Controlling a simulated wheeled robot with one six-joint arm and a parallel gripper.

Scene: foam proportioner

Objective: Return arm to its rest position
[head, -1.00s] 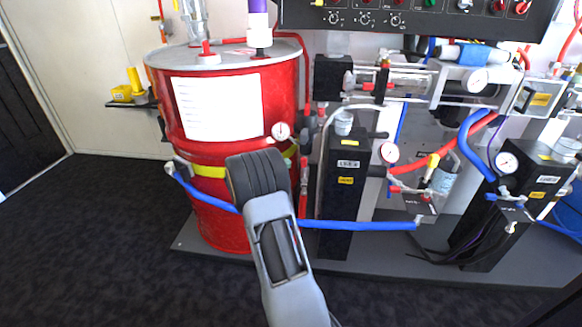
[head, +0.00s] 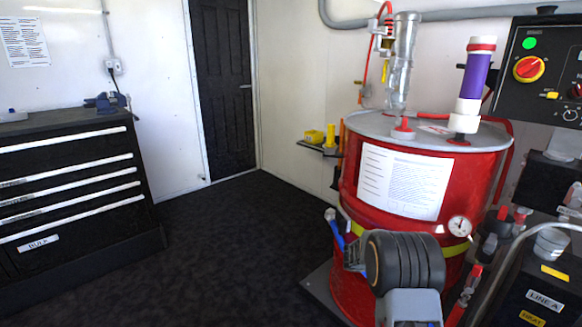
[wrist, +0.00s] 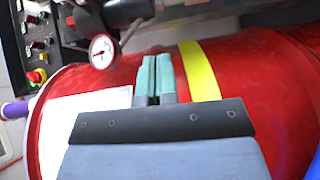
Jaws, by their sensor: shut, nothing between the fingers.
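My gripper (wrist: 155,65) shows in the wrist view with its two green fingers side by side, shut and empty. Behind them is the curved side of the red drum (wrist: 255,85) with its yellow band (wrist: 198,70). I cannot tell the exact gap between the fingertips and the drum. In the head view my arm stands in front of the lower part of the red drum (head: 375,205). My fingers cannot be clearly made out there.
A pressure gauge (head: 459,227) is on the drum's right side; it also shows in the wrist view (wrist: 102,51). A blue hose (head: 334,232) is left of my arm. A black drawer cabinet (head: 70,195) stands at the left. The dark floor (head: 235,240) between is clear.

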